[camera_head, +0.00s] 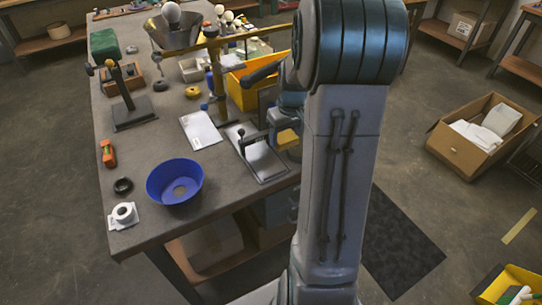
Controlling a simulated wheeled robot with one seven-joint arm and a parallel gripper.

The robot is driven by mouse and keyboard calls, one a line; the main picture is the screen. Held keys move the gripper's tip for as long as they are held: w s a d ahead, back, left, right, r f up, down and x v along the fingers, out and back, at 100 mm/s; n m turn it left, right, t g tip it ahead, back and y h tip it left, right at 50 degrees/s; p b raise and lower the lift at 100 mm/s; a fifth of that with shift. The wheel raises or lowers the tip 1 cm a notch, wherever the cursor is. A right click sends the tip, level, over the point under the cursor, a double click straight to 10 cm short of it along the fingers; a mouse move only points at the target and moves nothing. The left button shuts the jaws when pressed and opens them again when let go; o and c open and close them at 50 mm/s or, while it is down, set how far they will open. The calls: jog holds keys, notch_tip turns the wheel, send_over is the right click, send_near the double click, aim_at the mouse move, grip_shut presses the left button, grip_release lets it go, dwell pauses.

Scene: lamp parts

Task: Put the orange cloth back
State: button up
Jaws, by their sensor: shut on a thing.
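My gripper (283,119) is low over the right edge of the bench, partly hidden behind my own arm. It is shut on a small yellow-orange thing (287,139), which looks like the orange cloth. Only part of that thing shows just below the gripper, and my arm covers its right side. I cannot tell whether it touches the bench or the grey plate beside it.
The grey bench (148,220) holds a blue bowl (174,182), a white sheet (200,129), a grey plate with a dark handle (262,158) and a yellow bin (246,92). An orange level (108,153) lies at left. A cardboard box (465,152) stands on the floor.

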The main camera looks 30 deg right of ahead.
jog(key=a+f, duration=0.2)
jog(key=a, duration=0.1)
jog(key=a+f, duration=0.1)
jog(key=shift+a, duration=0.35)
jog(key=shift+f+p, duration=0.35)
jog(key=shift+f, duration=1.6)
jog(key=shift+f, duration=0.15)
jog(key=o, duration=1.1)
